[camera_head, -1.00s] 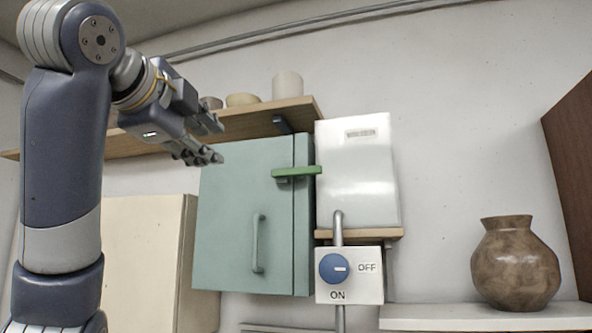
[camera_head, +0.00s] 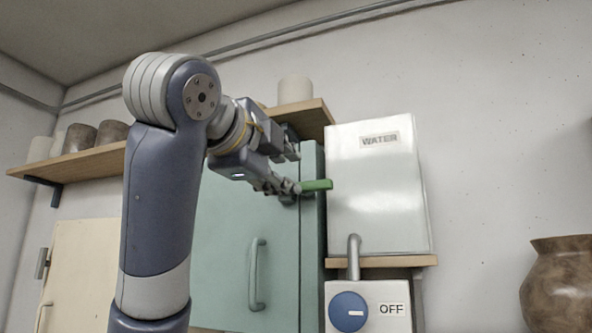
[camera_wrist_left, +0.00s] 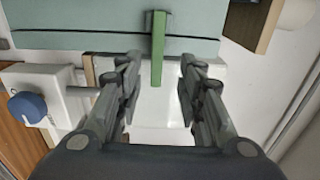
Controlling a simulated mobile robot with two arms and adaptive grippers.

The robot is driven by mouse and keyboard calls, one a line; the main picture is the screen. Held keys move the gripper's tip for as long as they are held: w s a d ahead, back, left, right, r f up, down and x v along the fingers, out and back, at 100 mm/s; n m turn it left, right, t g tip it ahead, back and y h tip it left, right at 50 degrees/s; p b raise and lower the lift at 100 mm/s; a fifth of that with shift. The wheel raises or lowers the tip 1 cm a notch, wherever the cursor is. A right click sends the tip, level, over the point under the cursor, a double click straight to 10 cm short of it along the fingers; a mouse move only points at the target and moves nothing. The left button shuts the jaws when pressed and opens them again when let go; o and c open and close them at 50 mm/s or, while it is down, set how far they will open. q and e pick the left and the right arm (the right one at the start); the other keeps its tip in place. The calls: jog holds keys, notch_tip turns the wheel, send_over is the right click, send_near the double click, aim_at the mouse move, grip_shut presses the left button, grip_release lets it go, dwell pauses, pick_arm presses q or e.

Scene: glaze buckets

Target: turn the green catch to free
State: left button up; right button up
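The green catch (camera_head: 317,185) is a short bar lying roughly level at the right edge of the teal cabinet (camera_head: 222,240). Its left part is hidden behind my left gripper (camera_head: 288,170) in the head view. In the left wrist view the catch (camera_wrist_left: 158,48) runs from the teal cabinet face out past its edge. There my left gripper (camera_wrist_left: 160,62) is open, with one finger on each side of the bar and a visible gap to each. My right gripper is in neither view.
A white box labelled WATER (camera_head: 377,190) stands close right of the catch on a small wooden ledge. Below it is a switch plate with a blue knob (camera_head: 348,311). A wooden shelf (camera_head: 85,166) with pots runs behind my arm. A brown vase (camera_head: 560,290) is at right.

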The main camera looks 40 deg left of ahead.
pick_arm(q)
jog(key=p+x, duration=0.2)
jog(key=x, duration=0.5)
jog(key=shift+f, duration=0.15)
jog(key=shift+w+a, duration=0.1)
jog(key=shift+w, duration=0.1)
jog(key=c, duration=0.4)
grip_shut()
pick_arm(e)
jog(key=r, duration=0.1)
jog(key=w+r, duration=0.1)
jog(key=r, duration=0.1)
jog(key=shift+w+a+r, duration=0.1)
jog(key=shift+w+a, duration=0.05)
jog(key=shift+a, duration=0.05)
